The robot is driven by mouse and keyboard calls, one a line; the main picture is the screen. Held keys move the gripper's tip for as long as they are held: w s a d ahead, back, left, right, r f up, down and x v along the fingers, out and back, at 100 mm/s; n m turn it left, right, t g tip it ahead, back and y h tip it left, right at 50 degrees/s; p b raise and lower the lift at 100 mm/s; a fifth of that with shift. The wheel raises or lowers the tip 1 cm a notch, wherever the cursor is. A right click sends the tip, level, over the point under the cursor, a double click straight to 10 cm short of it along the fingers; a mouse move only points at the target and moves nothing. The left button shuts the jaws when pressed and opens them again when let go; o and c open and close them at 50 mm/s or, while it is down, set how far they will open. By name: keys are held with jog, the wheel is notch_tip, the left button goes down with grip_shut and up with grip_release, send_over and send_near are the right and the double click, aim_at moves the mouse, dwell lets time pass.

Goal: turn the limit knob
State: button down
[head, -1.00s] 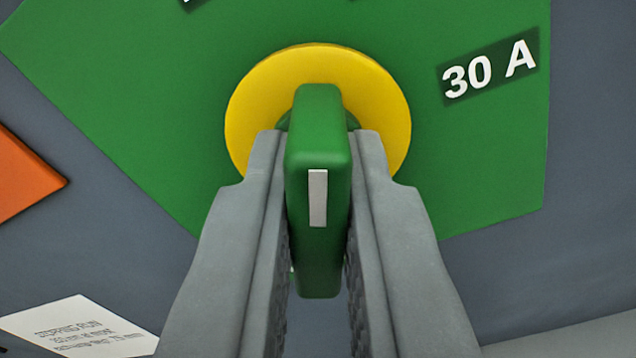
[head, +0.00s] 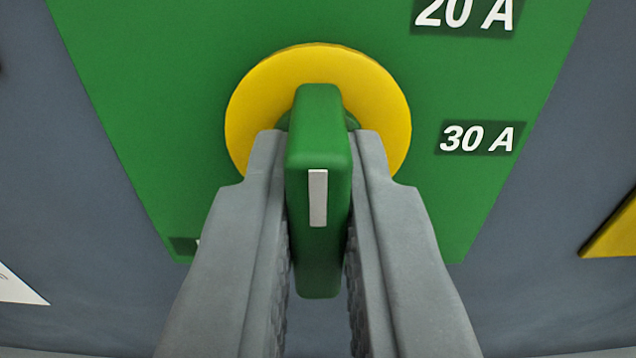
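The limit knob (head: 319,240) is a green bar handle with a white mark on its front. It stands out from a round yellow disc (head: 375,95) on a green plate (head: 150,130). My gripper (head: 318,190) has one grey finger on each side of the knob and is closed on it. The knob's bar runs up and down in the picture, with the white mark toward the lower end. The fingers hide the lower part of the disc. A label "30 A" (head: 478,138) is right of the disc, nearly level. A label "20 A" (head: 465,12) is cut by the top edge.
The green plate sits on a grey panel (head: 80,200). A yellow piece (head: 615,230) shows at the right edge and a white paper label (head: 18,288) at the left edge. A dark label (head: 184,245) is partly hidden behind the left finger.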

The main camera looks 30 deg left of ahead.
jog(key=shift+f, duration=0.15)
jog(key=c, duration=1.5)
grip_release()
jog(key=v, duration=1.7)
jog(key=shift+s, duration=0.25)
jog(key=s+d+m+h, duration=0.2)
jog(key=s+d+h, duration=0.1)
jog(key=d, duration=0.7)
jog(key=s+d+r+m+t+h, duration=0.1)
jog(key=s+d, duration=0.4)
jog(key=d, duration=0.5)
jog(key=s+d+r+m+t+h, duration=0.1)
jog(key=s+d+m+h, duration=0.2)
jog(key=d, duration=0.7)
jog(key=shift+s+d+r+h, duration=0.15)
jog(key=shift+s+h, duration=0.65)
jog(key=shift+h, duration=0.5)
